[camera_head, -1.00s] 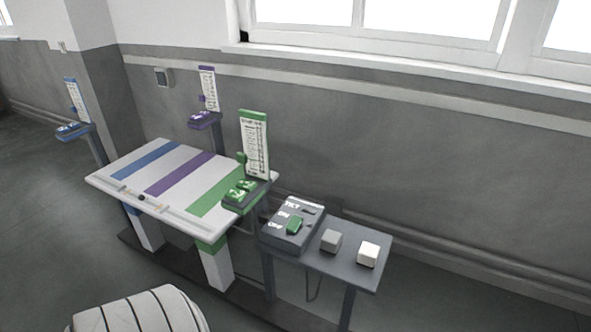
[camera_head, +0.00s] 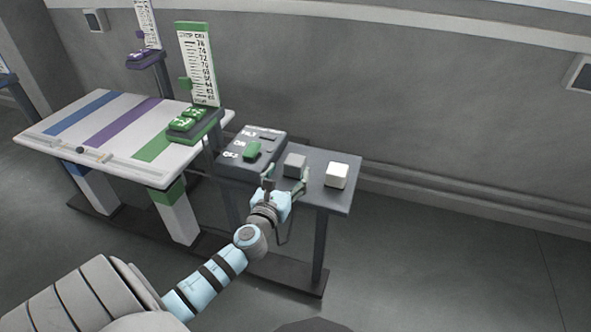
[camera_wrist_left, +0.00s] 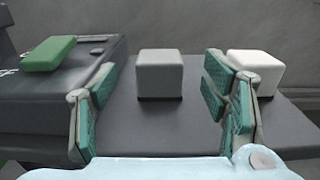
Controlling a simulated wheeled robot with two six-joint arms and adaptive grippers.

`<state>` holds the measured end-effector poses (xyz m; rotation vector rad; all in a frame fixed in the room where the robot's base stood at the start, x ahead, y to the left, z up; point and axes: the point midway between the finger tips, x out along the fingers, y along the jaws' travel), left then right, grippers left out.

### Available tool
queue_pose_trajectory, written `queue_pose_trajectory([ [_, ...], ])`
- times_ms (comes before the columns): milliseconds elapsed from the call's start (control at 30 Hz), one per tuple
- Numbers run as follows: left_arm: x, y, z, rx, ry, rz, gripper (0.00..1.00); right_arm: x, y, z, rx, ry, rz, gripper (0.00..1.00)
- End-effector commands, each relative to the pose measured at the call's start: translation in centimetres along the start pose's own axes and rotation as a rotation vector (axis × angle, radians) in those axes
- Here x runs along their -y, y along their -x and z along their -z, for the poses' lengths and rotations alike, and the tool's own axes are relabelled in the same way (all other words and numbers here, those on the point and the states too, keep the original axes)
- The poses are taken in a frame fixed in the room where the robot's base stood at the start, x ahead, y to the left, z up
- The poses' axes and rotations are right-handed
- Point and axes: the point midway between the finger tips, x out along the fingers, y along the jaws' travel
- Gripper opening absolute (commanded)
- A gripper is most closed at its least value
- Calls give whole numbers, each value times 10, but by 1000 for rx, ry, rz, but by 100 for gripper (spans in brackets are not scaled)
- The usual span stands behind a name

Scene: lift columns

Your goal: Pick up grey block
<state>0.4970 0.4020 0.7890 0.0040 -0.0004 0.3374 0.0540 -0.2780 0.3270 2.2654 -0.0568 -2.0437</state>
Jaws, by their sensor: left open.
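The grey block (camera_head: 294,165) sits on the small dark side table (camera_head: 313,192), between the control box and the white block. In the left wrist view the grey block (camera_wrist_left: 160,75) stands upright, centred between the two fingers and a little beyond their tips. My left gripper (camera_head: 285,182) is open and empty at the front of the grey block; its green finger pads show on both sides in the wrist view (camera_wrist_left: 160,100). The fingers appear apart from the block. My right gripper is not in view.
The white block (camera_head: 337,175) stands right of the grey one, close behind the right finger in the wrist view. The dark control box (camera_head: 252,150) with a green switch (camera_head: 252,151) is on the left. A striped table (camera_head: 110,128) stands further left, and a wall is behind.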

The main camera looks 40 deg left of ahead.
Motion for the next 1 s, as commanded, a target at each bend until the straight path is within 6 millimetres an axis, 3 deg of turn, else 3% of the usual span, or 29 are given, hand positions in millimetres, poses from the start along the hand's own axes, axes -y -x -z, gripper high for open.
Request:
queue_pose_trajectory([
  [167, 0, -18, 1, 0, 3, 0, 68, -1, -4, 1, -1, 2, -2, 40],
  [400, -1, -61, 3, -1, 4, 1, 68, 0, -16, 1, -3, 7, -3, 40],
  [633, 0, -66, 2, -2, 5, 2, 68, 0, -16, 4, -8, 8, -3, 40],
  [1000, 0, -66, 2, -3, 4, 2, 11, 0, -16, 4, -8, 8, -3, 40],
])
